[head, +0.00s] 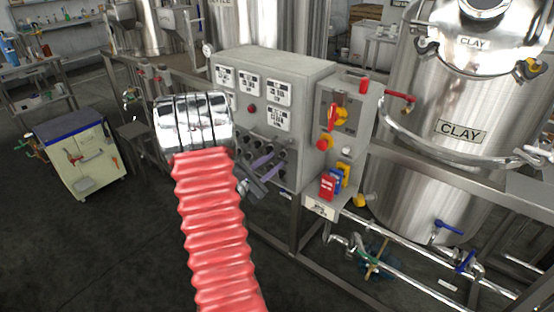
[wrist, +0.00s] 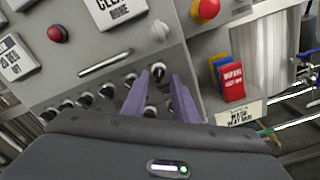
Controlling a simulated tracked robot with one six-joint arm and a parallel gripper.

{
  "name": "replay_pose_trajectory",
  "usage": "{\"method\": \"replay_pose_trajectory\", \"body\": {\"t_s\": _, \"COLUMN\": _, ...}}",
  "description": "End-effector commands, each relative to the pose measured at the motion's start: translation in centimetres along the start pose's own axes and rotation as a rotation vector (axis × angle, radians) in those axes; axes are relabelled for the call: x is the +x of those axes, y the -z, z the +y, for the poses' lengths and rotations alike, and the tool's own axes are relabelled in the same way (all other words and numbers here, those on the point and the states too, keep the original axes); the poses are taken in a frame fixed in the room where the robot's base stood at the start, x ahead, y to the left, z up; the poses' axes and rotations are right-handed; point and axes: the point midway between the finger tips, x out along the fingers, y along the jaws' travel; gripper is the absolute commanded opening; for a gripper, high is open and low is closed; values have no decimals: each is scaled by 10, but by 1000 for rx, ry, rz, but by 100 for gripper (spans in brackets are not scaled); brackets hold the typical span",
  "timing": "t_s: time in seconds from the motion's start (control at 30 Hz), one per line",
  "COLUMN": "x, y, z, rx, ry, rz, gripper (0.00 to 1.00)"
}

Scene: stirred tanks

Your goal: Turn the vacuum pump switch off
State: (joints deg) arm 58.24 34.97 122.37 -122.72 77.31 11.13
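A grey control panel (head: 300,88) carries a row of black rotary switches, several of them showing in the wrist view left of my fingers. One switch (wrist: 158,72) sits between the tips of my purple fingers in the wrist view. My gripper (wrist: 160,76) is open, its fingers apart on either side of that switch; contact cannot be told. In the head view my gripper (head: 268,160) is at the lower front of the panel and partly covers the row. The switch labels are too small to read, so I cannot tell which is the vacuum pump switch.
A red emergency button (wrist: 207,10) and a yellow-and-red main switch (head: 337,117) are on the panel's right side. Red, blue and yellow tags (head: 329,186) hang below them. A steel handle (wrist: 104,62) is above the switches. A clay tank (head: 440,150) stands at right.

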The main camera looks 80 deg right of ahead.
Motion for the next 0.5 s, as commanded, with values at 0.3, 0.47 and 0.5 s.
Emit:
{"method": "replay_pose_trajectory", "body": {"t_s": 0.3, "x": 26, "y": 0, "z": 0, "rx": -1, "ry": 1, "rz": 1, "gripper": 27}}
{"method": "replay_pose_trajectory", "body": {"t_s": 0.47, "x": 27, "y": 0, "z": 0, "rx": -1, "ry": 0, "rz": 1, "gripper": 27}}
{"method": "replay_pose_trajectory", "body": {"t_s": 0.5, "x": 26, "y": 0, "z": 0, "rx": -1, "ry": 0, "rz": 1, "gripper": 27}}
